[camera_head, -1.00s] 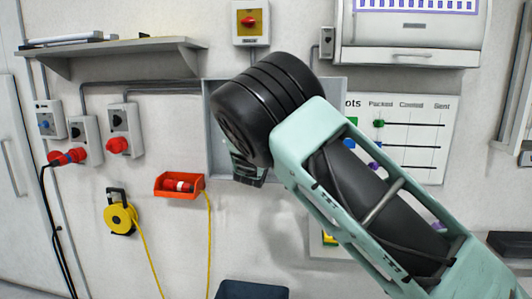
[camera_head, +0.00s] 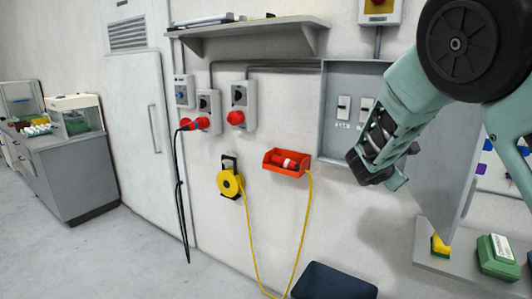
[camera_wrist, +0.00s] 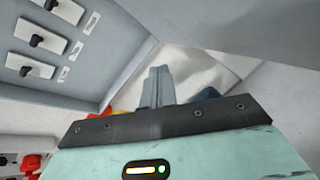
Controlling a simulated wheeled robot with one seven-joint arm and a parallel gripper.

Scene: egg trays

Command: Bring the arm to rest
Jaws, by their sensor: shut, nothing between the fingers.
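My gripper (camera_wrist: 160,72) shows in the wrist view with its two grey fingers together and nothing between them. In the head view, the end of my arm with the gripper (camera_head: 378,172) hangs at the right, pointing down and left. It is in front of the open grey wall cabinet (camera_head: 338,80); I cannot tell the gap between them. My fingertips are not clear in the head view. The cabinet's switches (camera_wrist: 38,40) appear at the upper left of the wrist view.
The cabinet door (camera_head: 447,170) stands open close to my arm. An orange bin (camera_head: 286,170), a yellow cable reel (camera_head: 229,184) and red plug sockets (camera_head: 237,105) are on the wall. A counter (camera_head: 75,175) with egg trays stands far left. Floor (camera_head: 130,255) there is clear.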

